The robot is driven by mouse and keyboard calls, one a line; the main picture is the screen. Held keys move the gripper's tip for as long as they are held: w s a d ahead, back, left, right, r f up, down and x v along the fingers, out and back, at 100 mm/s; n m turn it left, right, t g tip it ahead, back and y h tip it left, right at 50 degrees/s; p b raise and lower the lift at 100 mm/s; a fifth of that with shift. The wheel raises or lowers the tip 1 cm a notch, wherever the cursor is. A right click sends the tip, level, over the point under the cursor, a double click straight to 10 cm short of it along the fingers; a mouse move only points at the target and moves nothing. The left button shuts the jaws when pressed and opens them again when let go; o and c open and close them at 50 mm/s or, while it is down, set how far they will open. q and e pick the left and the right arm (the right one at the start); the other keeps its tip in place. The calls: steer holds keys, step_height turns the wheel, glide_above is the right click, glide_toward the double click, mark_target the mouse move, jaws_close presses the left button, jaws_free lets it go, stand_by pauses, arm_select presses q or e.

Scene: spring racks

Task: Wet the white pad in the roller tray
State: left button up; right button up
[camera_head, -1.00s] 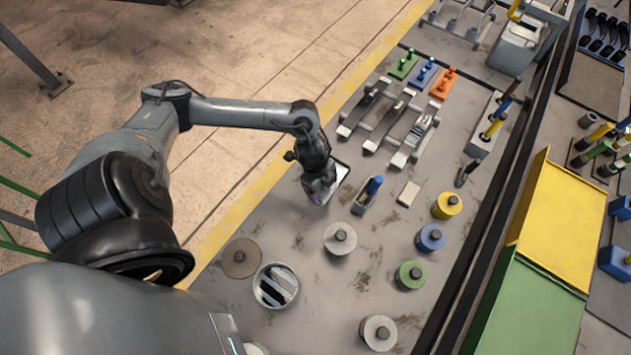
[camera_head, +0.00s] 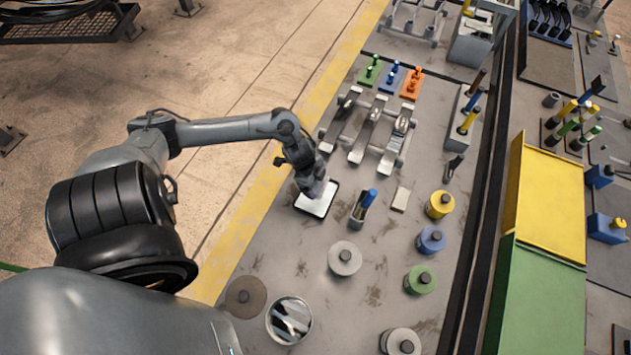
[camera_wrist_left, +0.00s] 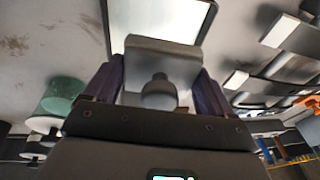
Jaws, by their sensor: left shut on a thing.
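My left gripper (camera_head: 317,191) is low over the roller tray (camera_head: 304,210), a dark-rimmed shallow tray with a bright white floor. In the left wrist view the purple-sided fingers (camera_wrist_left: 158,92) are shut on the round knob of the white pad (camera_wrist_left: 160,55), a pale block. The tray's dark rim also shows in the left wrist view (camera_wrist_left: 212,22), just beyond the pad. In the head view the gripper hides the pad and the tray's far part. I cannot tell whether the pad touches the tray floor. My right gripper is in neither view.
A grey holder (camera_head: 357,215) with a blue-handled tool stands just right of the tray. A pale block (camera_head: 401,199) lies further right. Knobbed yellow (camera_head: 440,205), blue (camera_head: 431,240) and green (camera_head: 420,280) cylinders line the right side. Metal racks (camera_head: 368,135) stand beyond; an open can (camera_head: 289,320) stands nearer.

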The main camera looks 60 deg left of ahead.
mark_target(315, 187)
arm_select(q)
steer(key=b+x, duration=0.2)
steer(key=s+b+x, duration=0.1)
steer(key=b+x, duration=0.1)
steer(key=shift+w+a+f, duration=0.1)
steer(key=shift+a+f, duration=0.05)
steer(key=shift+f, duration=0.05)
steer(key=shift+s+b+x, duration=0.25)
steer(key=shift+b+x, duration=0.45)
steer(key=shift+x, duration=0.6)
steer(key=shift+a+f, duration=0.1)
steer(key=shift+f, duration=0.25)
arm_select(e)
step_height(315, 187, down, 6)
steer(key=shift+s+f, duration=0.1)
arm_select(q)
steer(key=shift+f, duration=0.15)
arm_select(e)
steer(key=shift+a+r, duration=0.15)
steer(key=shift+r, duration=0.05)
arm_select(q)
steer(key=shift+s+f, duration=0.1)
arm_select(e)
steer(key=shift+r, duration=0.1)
